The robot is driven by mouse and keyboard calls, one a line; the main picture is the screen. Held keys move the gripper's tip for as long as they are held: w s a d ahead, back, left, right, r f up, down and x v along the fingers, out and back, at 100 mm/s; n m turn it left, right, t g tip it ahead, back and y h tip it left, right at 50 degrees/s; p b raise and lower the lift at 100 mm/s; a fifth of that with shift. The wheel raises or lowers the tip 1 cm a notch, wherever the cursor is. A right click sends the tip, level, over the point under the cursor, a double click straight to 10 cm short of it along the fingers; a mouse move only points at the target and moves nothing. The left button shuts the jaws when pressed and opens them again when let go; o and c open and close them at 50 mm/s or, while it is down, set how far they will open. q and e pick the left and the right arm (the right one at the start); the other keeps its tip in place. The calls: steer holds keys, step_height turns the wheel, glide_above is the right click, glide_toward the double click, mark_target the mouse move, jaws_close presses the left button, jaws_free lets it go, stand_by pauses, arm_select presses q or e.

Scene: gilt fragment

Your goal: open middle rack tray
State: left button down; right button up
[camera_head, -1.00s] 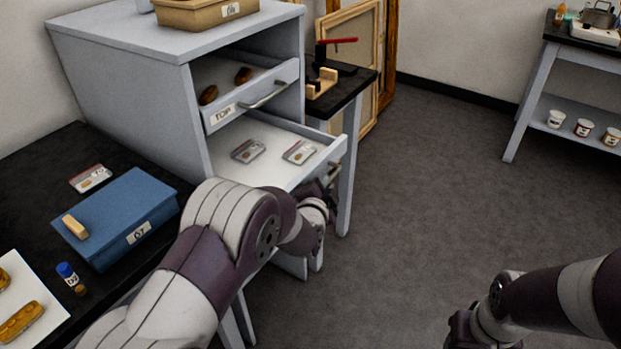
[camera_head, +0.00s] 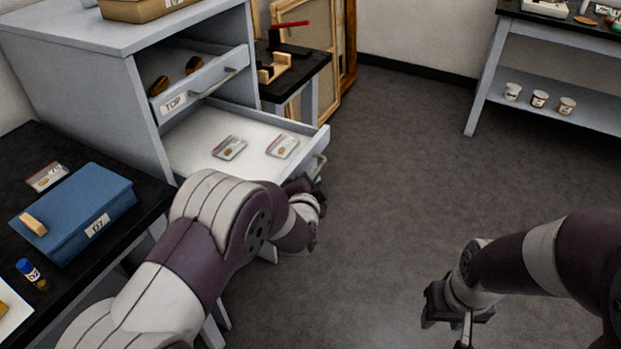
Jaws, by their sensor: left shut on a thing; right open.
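The middle tray (camera_head: 203,143) of the grey rack (camera_head: 75,75) stands pulled well out, with two small bagged pieces lying in it. Its front panel faces right and its handle (camera_head: 320,166) shows at the right end. My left gripper (camera_head: 312,183) is at the front of this tray, shut on the handle; my own wrist hides most of the fingers. The top tray (camera_head: 203,84), labelled TOP, stands partly out above it with two brown pieces inside. My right gripper (camera_head: 452,325) is open and empty over the floor at the lower right.
A black table (camera_head: 95,249) at the left bears a blue box (camera_head: 75,212) and a blue-capped bottle (camera_head: 28,270). A small dark table (camera_head: 300,75) and wooden frames (camera_head: 348,40) stand behind the rack. The floor (camera_head: 410,150) to the right is clear.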

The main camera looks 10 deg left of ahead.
arm_select(q)
steer(key=c, duration=1.4)
jaws_free()
steer(key=shift+c, duration=0.2)
steer(key=p+v, duration=0.2)
steer(key=v, duration=1)
steer(key=shift+s, duration=0.35)
steer(key=shift+a, duration=0.1)
